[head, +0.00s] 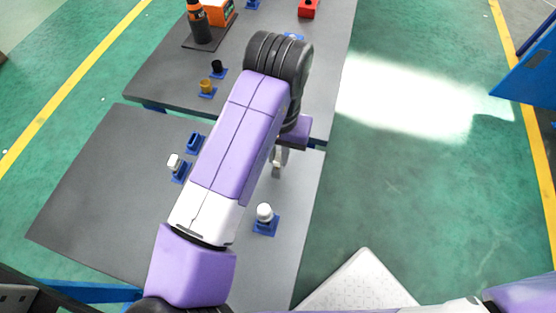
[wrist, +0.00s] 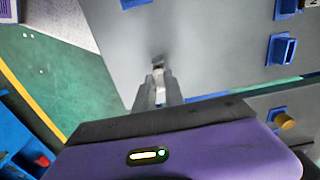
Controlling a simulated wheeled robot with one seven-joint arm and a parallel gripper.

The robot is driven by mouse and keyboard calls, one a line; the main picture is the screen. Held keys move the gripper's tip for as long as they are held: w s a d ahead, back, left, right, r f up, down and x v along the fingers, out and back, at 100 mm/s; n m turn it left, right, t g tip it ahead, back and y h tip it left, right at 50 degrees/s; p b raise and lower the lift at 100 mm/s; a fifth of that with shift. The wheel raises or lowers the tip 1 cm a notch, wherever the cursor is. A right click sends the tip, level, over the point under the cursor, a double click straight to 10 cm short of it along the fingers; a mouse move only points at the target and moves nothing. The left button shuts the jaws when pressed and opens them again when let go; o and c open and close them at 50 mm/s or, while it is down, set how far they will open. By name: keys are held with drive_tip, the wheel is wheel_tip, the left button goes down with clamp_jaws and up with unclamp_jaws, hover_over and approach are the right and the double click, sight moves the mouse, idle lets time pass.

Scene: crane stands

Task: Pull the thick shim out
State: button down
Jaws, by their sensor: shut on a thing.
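My gripper (head: 277,163) hangs over the right part of the near grey table, beyond a blue stand with a white knob. In the wrist view the two fingers of my gripper (wrist: 158,78) are closed together on a small pale grey piece (wrist: 158,68), which I take to be the thick shim. A small dark patch shows on the table just past the tips. Most of the piece is hidden between the fingers, so its thickness cannot be told. No slot or stand shows touching it.
A blue stand with a white knob (head: 265,213) stands nearer. A white-topped piece (head: 174,162) and an empty-looking blue holder (head: 195,142) are at left. The far table (head: 165,80) carries a dark bottle (head: 199,25) and small blue stands. The near table's left part is bare.

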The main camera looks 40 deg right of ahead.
drive_tip(key=shift+r, duration=0.1)
drive_tip(key=shift+r+p, duration=2.85)
drive_tip(key=shift+r, duration=0.2)
